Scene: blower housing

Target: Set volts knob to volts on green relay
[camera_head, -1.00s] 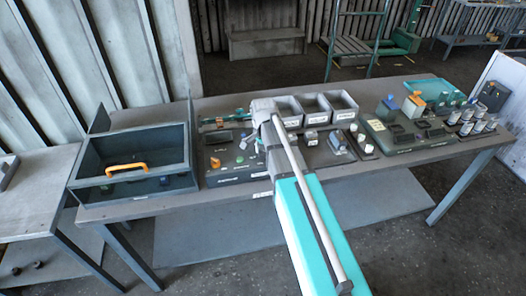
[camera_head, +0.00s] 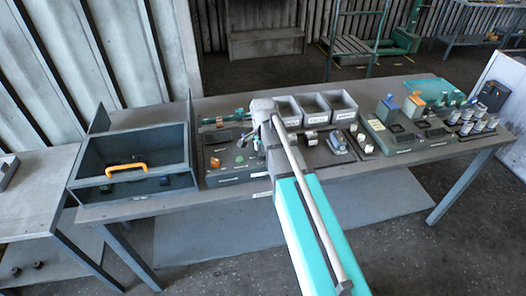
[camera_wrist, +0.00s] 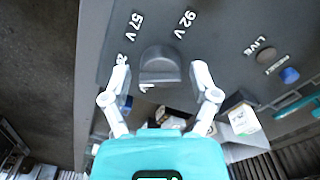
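In the wrist view, a grey rounded knob (camera_wrist: 160,65) sits on a dark panel, with the labels 57 V and 92 V printed beside it. Another label is partly hidden by a fingertip. My gripper (camera_wrist: 159,76) is open, with one pale finger on each side of the knob. I cannot tell whether either finger touches it. In the head view, the panel (camera_head: 222,177) stands left of the middle of the table, and my arm hides part of it. I cannot tell which small part is the green relay, nor read a voltage on one.
The panel also has a blue button (camera_wrist: 289,75) and a LIVE mark. In the head view, a dark box with an orange handle (camera_head: 127,167) stands left. Grey bins (camera_head: 314,108) stand behind my arm. A second panel (camera_head: 407,148) with orange and blue parts is to the right.

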